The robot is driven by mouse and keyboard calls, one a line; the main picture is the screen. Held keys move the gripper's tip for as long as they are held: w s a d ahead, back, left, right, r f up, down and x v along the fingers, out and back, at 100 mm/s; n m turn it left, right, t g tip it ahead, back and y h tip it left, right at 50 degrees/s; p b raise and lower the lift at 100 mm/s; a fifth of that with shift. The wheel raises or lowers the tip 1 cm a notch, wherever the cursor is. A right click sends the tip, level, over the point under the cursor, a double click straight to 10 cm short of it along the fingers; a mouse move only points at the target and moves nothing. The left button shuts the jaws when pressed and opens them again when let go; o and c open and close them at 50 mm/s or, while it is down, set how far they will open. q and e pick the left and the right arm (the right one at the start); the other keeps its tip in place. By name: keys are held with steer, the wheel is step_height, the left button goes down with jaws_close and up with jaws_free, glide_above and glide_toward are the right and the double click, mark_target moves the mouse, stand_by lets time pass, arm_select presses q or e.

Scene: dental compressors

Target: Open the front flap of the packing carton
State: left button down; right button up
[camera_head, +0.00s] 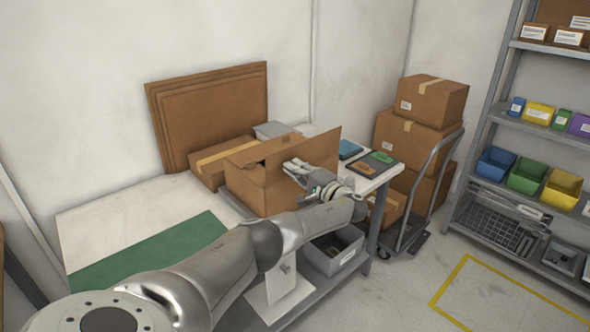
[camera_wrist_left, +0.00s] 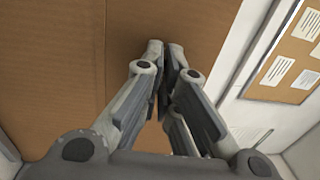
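The packing carton (camera_head: 254,190) is a brown cardboard box on the table. One of its flaps (camera_head: 318,150) stands up on the side nearest my left arm, and another flap (camera_head: 255,147) shows at the back left. My left gripper (camera_head: 291,167) is at the near side of the upright flap. In the left wrist view, the fingers of my left gripper (camera_wrist_left: 167,45) are together with nothing visible between them. Their tips are in front of a brown cardboard surface (camera_wrist_left: 60,60); I cannot tell if they touch it. My right gripper is not in view.
Flat cardboard sheets (camera_head: 215,105) lean on the wall behind a taped box (camera_head: 205,165). A tablet-like tray (camera_head: 372,163) lies at the table's right end. A cart with stacked boxes (camera_head: 432,100) and a shelf rack (camera_head: 520,135) stand right. A green mat (camera_head: 150,255) lies left.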

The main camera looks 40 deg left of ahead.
arm_select(q)
steer(key=c, duration=1.7)
jaws_free()
steer(key=d, duration=0.8)
steer(key=s+d+f, duration=0.1)
steer(key=d, duration=0.3)
